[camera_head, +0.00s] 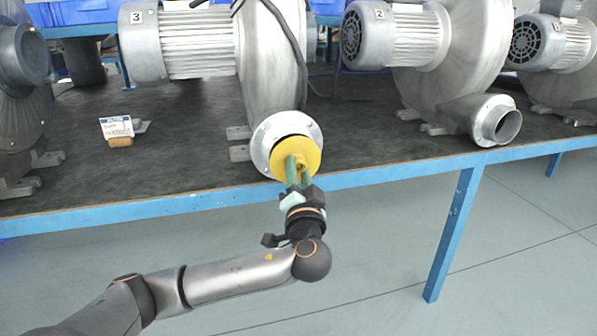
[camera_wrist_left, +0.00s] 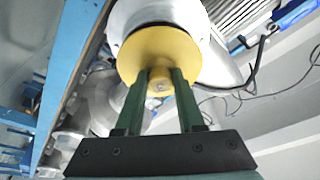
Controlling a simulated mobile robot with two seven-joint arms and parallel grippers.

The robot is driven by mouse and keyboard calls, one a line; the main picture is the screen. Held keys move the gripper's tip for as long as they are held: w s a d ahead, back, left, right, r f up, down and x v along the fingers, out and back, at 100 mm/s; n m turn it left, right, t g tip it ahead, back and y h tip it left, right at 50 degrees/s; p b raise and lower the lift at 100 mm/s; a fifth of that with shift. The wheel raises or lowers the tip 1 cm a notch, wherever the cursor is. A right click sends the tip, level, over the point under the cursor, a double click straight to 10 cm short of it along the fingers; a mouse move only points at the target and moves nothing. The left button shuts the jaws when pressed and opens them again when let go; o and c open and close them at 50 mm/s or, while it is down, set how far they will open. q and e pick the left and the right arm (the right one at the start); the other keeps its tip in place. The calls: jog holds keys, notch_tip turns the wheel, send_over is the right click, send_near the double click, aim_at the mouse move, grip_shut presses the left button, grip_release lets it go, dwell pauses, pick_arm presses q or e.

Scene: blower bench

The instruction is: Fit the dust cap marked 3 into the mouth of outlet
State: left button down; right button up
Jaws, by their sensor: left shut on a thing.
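The yellow dust cap (camera_head: 308,152) is at the mouth of the flanged outlet (camera_head: 262,150) of the blower marked 3 (camera_head: 190,42). My left gripper (camera_head: 298,172) is shut on the cap's knob from the front. In the left wrist view the cap (camera_wrist_left: 160,48) covers most of the outlet opening (camera_wrist_left: 150,14), and the green fingers (camera_wrist_left: 157,85) close on its middle. In the head view a dark gap shows along the cap's upper left edge, so it sits slightly off centre. I cannot tell how deep it is. My right gripper is not in view.
Blowers marked 2 (camera_head: 395,35) and 1 (camera_head: 552,42) stand to the right on the dark bench (camera_head: 370,150); blower 2's outlet (camera_head: 497,121) is open. A small card on a wooden block (camera_head: 118,130) lies at left. A blue rail (camera_head: 410,170) edges the bench.

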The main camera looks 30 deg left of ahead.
pick_arm(q)
jog(key=shift+w+a, duration=0.4)
jog(key=shift+a, duration=0.05)
dwell(0.6)
jog(key=shift+w+a+b, duration=0.2)
jog(key=shift+a+b, duration=0.05)
jog(key=shift+b, duration=0.15)
dwell(0.5)
jog(key=shift+c, duration=2.2)
grip_release()
jog(key=shift+s+d, duration=0.1)
jog(key=p+v, duration=0.2)
jog(key=v, duration=1)
jog(key=shift+s, duration=0.2)
